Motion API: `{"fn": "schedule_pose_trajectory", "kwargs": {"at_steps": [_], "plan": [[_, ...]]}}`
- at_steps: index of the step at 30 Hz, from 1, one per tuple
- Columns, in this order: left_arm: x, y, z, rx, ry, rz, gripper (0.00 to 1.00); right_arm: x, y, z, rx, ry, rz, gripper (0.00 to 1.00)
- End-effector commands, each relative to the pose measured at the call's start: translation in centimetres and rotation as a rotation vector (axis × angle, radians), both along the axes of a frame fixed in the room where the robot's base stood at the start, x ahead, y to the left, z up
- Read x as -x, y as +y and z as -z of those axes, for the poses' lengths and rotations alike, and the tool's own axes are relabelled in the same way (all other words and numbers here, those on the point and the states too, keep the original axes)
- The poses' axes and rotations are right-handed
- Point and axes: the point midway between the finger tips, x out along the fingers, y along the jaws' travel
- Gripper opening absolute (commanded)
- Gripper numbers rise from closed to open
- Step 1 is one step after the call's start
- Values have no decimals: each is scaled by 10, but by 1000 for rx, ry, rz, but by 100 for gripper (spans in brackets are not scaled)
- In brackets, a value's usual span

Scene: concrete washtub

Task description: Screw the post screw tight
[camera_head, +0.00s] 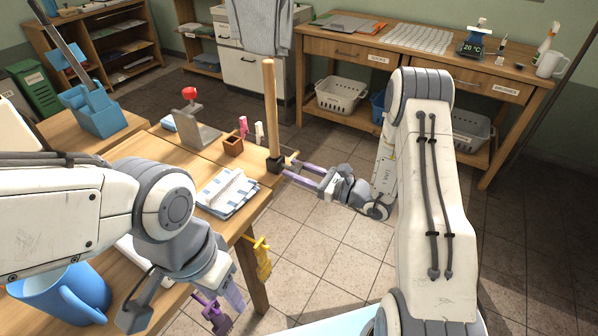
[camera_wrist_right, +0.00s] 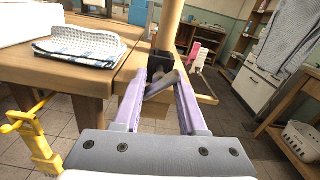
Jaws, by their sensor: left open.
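A wooden post (camera_head: 269,105) stands upright in a black socket (camera_head: 275,164) at the table's corner; the socket also shows in the right wrist view (camera_wrist_right: 161,62). The post screw (camera_wrist_right: 162,86) shows there as a grey slanted bar below the socket. My right gripper (camera_head: 287,168) reaches the socket from the right. Its lavender fingers (camera_wrist_right: 165,75) lie on both sides of the bar, which spans between them and seems to touch both. The screw's shaft is hidden. My left gripper (camera_head: 188,304) is open and empty at the lower left, pointing down, away from the post.
A folded checked cloth (camera_head: 229,192) lies near the table edge. A small wooden box (camera_head: 233,146) and a red-knobbed metal piece (camera_head: 197,130) stand behind it. A yellow clamp (camera_head: 262,258) hangs at the table edge. A blue pitcher (camera_head: 62,293) stands lower left. Floor right of the table is clear.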

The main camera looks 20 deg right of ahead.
Motion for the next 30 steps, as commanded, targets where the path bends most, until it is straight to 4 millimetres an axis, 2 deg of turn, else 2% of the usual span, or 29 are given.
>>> {"fn": "schedule_pose_trajectory", "kwargs": {"at_steps": [2,11,30], "plan": [[0,0,0,0,0,0,50,0,0,0,43,-43,0,40],[0,0,0,0,0,0,50,3,-4,0,43,-42,3,40],[0,0,-1,0,0,0,50,46,-47,0,42,-41,3,40]]}}
